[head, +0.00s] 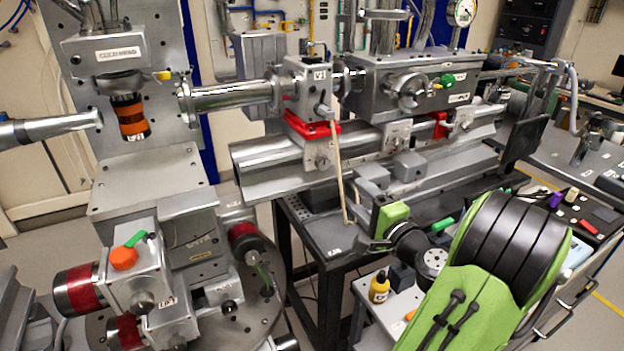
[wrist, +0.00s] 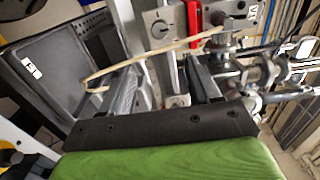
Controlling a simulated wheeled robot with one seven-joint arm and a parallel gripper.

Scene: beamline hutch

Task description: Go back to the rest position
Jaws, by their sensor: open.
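My gripper (head: 362,217) is at the end of my green and black arm, low in front of the rail assembly in the head view. In the wrist view its two dark fingers (wrist: 162,85) stand apart, and no object is clamped between them. A thin tan cord (head: 340,178) hangs from the grey box marked VI (head: 305,85) down to near the fingers. In the wrist view the cord (wrist: 150,52) crosses the space at the fingertips; I cannot tell whether it touches them.
The rail assembly (head: 255,172) with its grey instrument housing (head: 375,95) stands close beyond my gripper. A round-based motor stage (head: 140,280) is at left. A yellow bottle (head: 379,288) stands on a white surface below. A dark bench (head: 330,235) lies under my gripper.

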